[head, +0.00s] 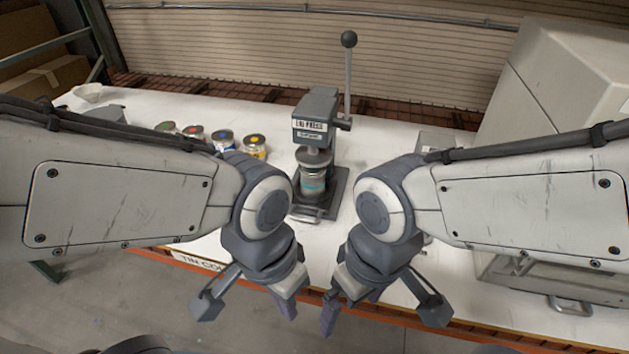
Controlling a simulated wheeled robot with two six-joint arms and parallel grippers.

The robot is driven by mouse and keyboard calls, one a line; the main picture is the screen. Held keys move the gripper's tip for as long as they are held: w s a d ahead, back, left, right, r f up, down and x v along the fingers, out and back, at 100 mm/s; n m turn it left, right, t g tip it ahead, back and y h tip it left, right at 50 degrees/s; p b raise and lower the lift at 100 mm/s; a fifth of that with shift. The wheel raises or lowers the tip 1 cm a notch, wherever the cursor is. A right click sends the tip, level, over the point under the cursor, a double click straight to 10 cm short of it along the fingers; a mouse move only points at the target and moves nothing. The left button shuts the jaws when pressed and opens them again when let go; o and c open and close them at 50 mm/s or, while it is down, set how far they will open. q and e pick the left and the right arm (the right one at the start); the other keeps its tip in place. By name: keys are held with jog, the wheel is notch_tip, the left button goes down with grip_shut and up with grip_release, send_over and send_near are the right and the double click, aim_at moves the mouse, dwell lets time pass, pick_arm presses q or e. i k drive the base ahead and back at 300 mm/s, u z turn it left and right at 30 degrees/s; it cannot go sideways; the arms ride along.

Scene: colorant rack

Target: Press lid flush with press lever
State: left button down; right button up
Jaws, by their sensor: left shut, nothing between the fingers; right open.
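The grey lid press (312,110) stands on the white table, and its label is partly readable. Its press lever (348,80) stands upright at the right side, with a dark ball knob (349,39) on top. A silver tin (313,187) with a teal mark stands on the press base under the ram. The lid (314,160) is at the tin's top, under the ram; how flush it sits is too small to tell. My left gripper (288,302) is shut and empty, in front of the table edge. My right gripper (350,306) is open and empty beside it. Neither touches the press or lever.
Several small colorant tins (254,146) stand left of the press. A white bowl (88,93) is at the far left. A large grey machine (560,85) stands at the right.

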aim_at(349, 39)
jog(key=z, duration=1.4)
jog(key=k, duration=1)
jog(key=u, duration=0.9)
jog(key=i, duration=0.5)
jog(key=u, duration=0.05)
